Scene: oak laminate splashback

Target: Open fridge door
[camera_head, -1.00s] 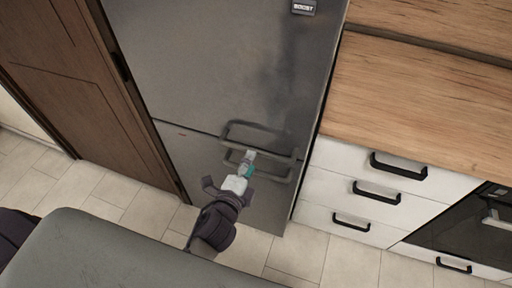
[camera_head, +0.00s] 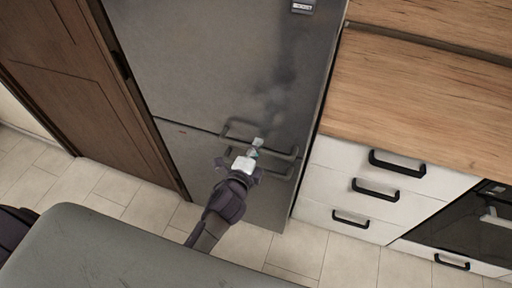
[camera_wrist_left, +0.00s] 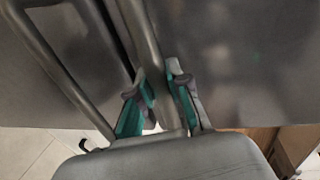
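The fridge (camera_head: 215,60) is grey steel, with an upper door and a lower door (camera_head: 180,155). The upper door's dark bar handle (camera_head: 232,125) sits just above the seam. My left gripper (camera_head: 257,146) is at the upper handle. In the left wrist view, the upper handle's bar (camera_wrist_left: 145,40) runs between the open, green-padded fingers (camera_wrist_left: 160,88); whether they touch it is unclear. My right gripper is out of view.
A brown wooden door panel (camera_head: 70,75) stands left of the fridge. White drawers (camera_head: 345,190) with black handles and a wooden worktop (camera_head: 410,110) are at the right, beside a dark oven (camera_head: 465,230). Tiled floor (camera_head: 110,190) lies in front.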

